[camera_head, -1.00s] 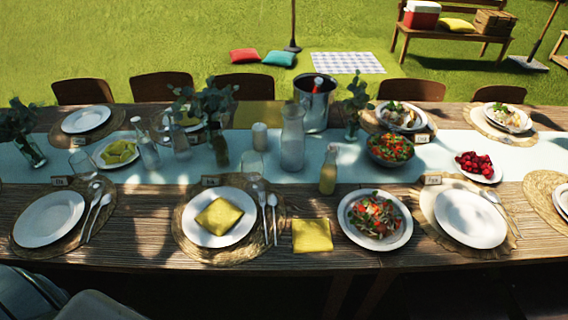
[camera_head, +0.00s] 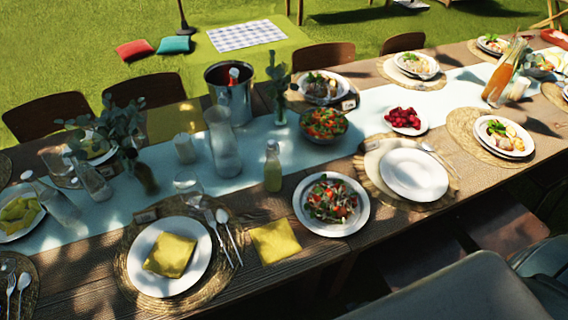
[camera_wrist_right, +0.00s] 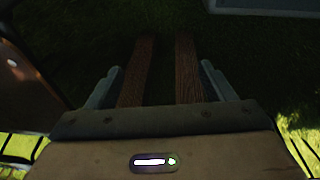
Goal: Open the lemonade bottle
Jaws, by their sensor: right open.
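A small bottle with a pale yellow-green drink (camera_head: 272,172), which looks like the lemonade bottle, stands upright on the near edge of the table runner in the head view. It is between the glass carafe and the salad plate. Its top is too small to make out a cap clearly. My right gripper (camera_wrist_right: 161,60) shows in the right wrist view, with its two fingers apart and nothing between them. Dark grass lies beyond it; the bottle is not in that view. Neither gripper shows in the head view, and my left gripper is out of sight.
A clear carafe (camera_head: 223,150), a metal bucket (camera_head: 231,98) and a salad bowl (camera_head: 324,126) stand near the bottle. In front are a yellow napkin (camera_head: 275,241) and a salad plate (camera_head: 299,206). A tall orange-filled bottle (camera_head: 503,75) stands far right.

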